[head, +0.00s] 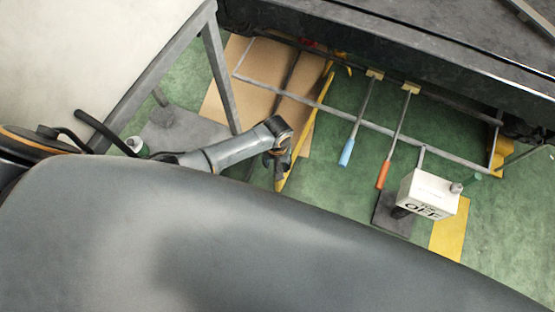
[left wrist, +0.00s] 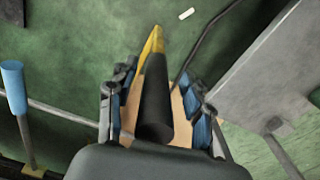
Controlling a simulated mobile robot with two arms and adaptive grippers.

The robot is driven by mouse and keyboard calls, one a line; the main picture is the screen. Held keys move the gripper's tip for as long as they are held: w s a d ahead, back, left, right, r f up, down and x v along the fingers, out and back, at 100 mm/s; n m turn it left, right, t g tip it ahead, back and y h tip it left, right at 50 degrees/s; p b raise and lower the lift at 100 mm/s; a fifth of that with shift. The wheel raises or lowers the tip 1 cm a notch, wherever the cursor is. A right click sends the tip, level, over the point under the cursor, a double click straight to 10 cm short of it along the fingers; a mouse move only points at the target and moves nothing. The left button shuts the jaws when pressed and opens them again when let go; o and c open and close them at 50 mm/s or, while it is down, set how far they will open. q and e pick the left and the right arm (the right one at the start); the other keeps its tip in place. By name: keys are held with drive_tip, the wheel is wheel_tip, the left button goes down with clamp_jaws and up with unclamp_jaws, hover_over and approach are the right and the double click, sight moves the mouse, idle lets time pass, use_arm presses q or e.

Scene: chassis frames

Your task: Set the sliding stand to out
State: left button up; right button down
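A yellow bar (head: 306,134) slants down from the grey rail frame in the head view. In the left wrist view it ends in a thick black grip (left wrist: 157,95). I cannot tell for sure which part is the sliding stand. My left gripper (head: 281,160) is at the near end of this bar. In the left wrist view my left gripper (left wrist: 157,112) has its blue-padded fingers on either side of the black grip, with gaps visible. The grip's near end lies between the fingers. My right gripper is not in view.
A grey table leg (head: 220,78) is close behind my left arm. Green floor shows between.

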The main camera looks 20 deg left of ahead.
use_arm(q)
drive_tip(key=shift+w+r, duration=0.1)
drive_tip(key=shift+w, duration=0.1)
drive_tip(key=shift+r, duration=0.3)
wheel_tip(320, 180, up, 11)
drive_tip(key=shift+r, duration=0.1)
drive_tip(key=shift+s, duration=0.1)
idle(0.5)
